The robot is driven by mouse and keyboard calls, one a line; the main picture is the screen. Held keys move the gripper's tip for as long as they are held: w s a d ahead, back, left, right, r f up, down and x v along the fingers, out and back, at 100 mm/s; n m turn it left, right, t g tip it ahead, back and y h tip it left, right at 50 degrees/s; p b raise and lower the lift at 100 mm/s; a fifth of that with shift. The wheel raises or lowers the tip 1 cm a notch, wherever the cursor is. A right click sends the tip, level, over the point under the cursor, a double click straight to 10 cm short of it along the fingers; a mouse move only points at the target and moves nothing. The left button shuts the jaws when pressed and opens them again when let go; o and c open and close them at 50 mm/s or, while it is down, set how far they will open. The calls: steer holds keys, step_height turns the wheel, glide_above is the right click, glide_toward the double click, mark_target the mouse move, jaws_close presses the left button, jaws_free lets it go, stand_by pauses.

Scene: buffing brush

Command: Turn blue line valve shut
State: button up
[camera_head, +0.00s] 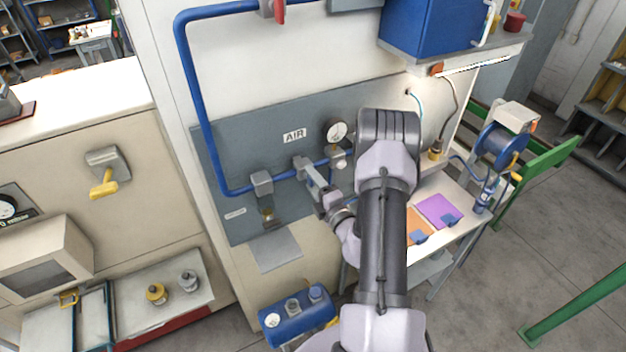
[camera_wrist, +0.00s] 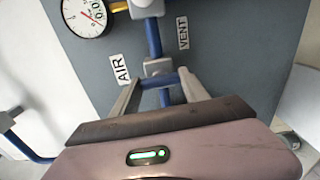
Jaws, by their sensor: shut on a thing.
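The blue line (camera_head: 205,110) runs down the wall and then right along the grey panel, below the AIR label. In the wrist view the line (camera_wrist: 153,38) runs into a grey valve body (camera_wrist: 158,68) between the AIR and VENT labels. A short blue handle (camera_wrist: 160,81) lies across the line there. My gripper (camera_wrist: 162,84) has one finger on each side of the handle and is shut on it. In the head view my gripper (camera_head: 306,172) reaches the panel below the AIR label; its fingers and my arm hide most of the valve.
A round pressure gauge (camera_head: 337,132) sits close to the right of my gripper. A grey block (camera_head: 262,183) on the line is to the left. A red handle (camera_head: 279,10) is on the upper pipe. A worktable with a purple sheet (camera_head: 438,211) stands at the right.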

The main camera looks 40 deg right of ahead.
steer(key=shift+m, duration=0.4)
steer(key=o, duration=1.4)
steer(key=shift+s, duration=0.15)
steer(key=b+v, duration=0.3)
steer(key=v, duration=1.4)
steer(key=shift+a, duration=0.15)
